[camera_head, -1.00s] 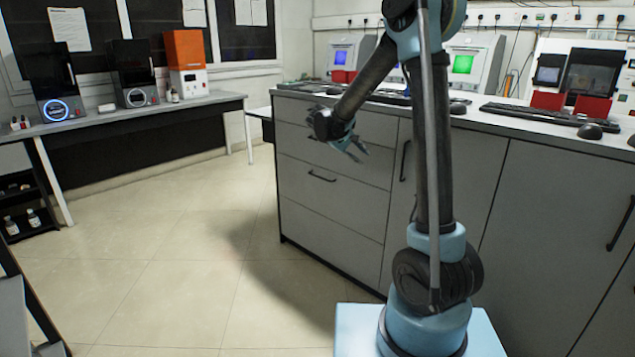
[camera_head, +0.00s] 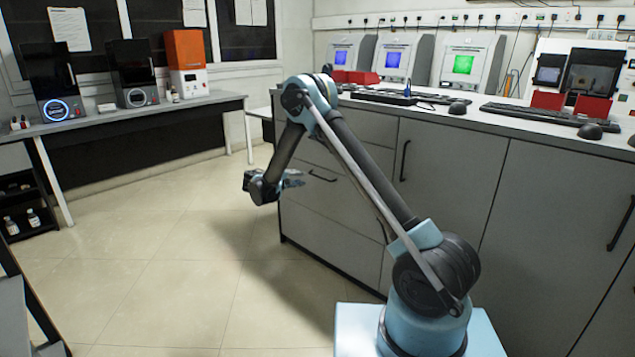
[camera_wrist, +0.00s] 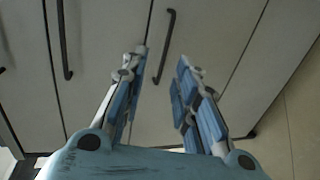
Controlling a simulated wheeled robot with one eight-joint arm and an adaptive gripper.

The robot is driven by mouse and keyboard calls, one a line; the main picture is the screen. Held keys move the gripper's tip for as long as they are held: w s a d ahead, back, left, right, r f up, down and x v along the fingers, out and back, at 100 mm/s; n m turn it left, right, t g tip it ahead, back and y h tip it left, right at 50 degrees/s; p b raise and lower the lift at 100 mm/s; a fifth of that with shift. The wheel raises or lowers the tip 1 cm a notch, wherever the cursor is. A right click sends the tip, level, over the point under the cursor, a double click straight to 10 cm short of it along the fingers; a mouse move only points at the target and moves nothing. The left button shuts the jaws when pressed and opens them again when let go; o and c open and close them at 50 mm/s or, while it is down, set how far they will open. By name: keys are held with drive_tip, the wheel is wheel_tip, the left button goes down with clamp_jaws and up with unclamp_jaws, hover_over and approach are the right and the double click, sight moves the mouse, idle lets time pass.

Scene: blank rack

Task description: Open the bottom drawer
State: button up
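The grey drawer cabinet stands at the centre of the head view, with stacked drawer fronts, all appearing shut. Its bottom drawer (camera_head: 325,240) is the lowest front; I see no handle on it there. A dark bar handle (camera_head: 322,176) is on the middle drawer front. My gripper (camera_head: 294,180) is in front of the drawers at about that handle's height. In the wrist view my gripper (camera_wrist: 161,62) is open and empty, with a dark handle (camera_wrist: 167,45) showing between its fingers, apparently beyond the tips. I cannot tell which drawer it belongs to.
Another handle (camera_wrist: 65,40) shows left in the wrist view. A cabinet door handle (camera_head: 404,160) stands right of the drawers. The countertop carries keyboards and screens. The tiled floor (camera_head: 170,270) left of the cabinet is clear. A bench (camera_head: 150,115) stands along the back wall.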

drive_tip(key=w+a+f+x, duration=0.1)
drive_tip(key=a+x, duration=0.1)
drive_tip(key=x, duration=1.4)
drive_tip(key=shift+f, duration=0.4)
drive_tip(key=shift+d, duration=0.1)
drive_tip(key=shift+c, duration=0.4)
clamp_jaws()
